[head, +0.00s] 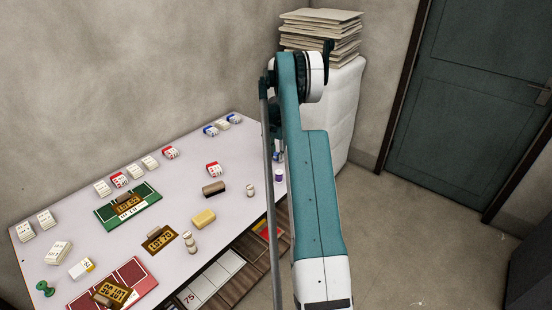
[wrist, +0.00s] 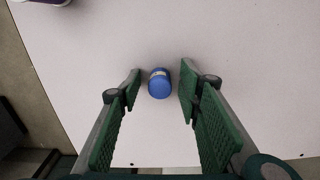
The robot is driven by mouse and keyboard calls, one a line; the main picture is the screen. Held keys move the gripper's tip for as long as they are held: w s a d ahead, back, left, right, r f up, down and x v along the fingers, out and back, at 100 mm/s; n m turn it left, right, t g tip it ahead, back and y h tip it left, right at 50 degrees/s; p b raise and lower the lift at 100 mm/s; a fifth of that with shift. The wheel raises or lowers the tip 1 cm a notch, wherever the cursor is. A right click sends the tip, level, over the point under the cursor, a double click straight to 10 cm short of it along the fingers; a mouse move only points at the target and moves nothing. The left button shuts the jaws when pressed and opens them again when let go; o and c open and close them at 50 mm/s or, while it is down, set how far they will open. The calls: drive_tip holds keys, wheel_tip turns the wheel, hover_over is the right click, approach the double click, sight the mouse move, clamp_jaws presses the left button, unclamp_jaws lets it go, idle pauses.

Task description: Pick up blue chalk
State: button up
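The blue chalk is a small blue cylinder (wrist: 159,86) with a pale band, on the white table (wrist: 200,30). In the wrist view my gripper (wrist: 160,82) is open, with one green ribbed finger on each side of the blue chalk. Gaps show between the chalk and both fingertips in the picture, and I see no contact. Their height above the table is hard to tell. In the head view a small blue thing (head: 276,156) beside my arm at the table's right edge is probably this chalk. My gripper is hidden behind the arm there.
A purple-and-white piece (head: 279,175) stands near the table's right edge; a purple thing (wrist: 45,2) also shows at the wrist view's top left. White boxes, a brown block (head: 213,189) and a yellow block (head: 203,218) lie farther left. Bare table surrounds the chalk.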

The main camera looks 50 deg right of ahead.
drive_tip(key=shift+c, duration=0.5)
drive_tip(key=c, duration=0.9)
drive_tip(key=shift+r, duration=0.1)
drive_tip(key=shift+r+p, duration=0.95)
drive_tip(key=shift+r, duration=3.95)
